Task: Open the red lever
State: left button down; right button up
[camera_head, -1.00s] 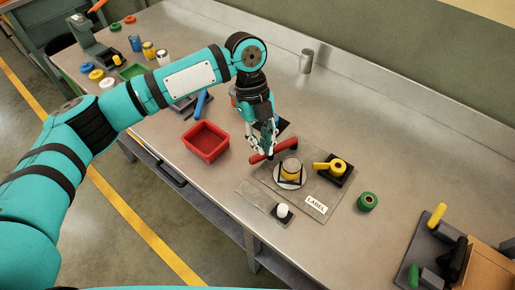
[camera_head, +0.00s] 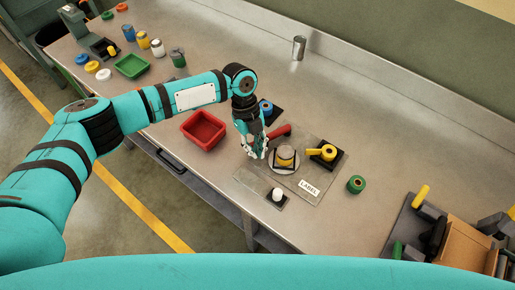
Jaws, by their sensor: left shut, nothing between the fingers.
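The red lever (camera_head: 281,131) shows in the head view at the back left of a grey plate with a white label (camera_head: 309,187). Only its right part is visible; my left gripper hides the rest. My left gripper (camera_head: 257,154) is low over the left edge of the plate, in front and to the left of the visible red part. It is shut with nothing in it. I cannot tell whether it touches the lever. My right gripper is out of view.
The plate also carries a round yellow and grey part (camera_head: 285,157) and a yellow lever (camera_head: 323,152). A blue roll (camera_head: 266,108) stands behind, a red bin (camera_head: 203,130) to the left, a green roll (camera_head: 356,184) to the right. The bench's back right is clear.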

pick_arm(q)
jog(key=shift+w+a+f+b, duration=0.1)
jog(key=shift+f+b, duration=0.05)
jog(key=shift+b, duration=0.25)
jog(key=w+b, duration=0.1)
jog(key=w+a+m+b, duration=0.1)
jog(key=b, duration=0.1)
jog(key=shift+a+f, duration=0.1)
jog(key=shift+a, duration=0.15)
jog(key=shift+w+a+r, duration=0.2)
jog(key=shift+w+a, duration=0.05)
jog(key=shift+w, duration=0.05)
jog(key=shift+r, duration=0.1)
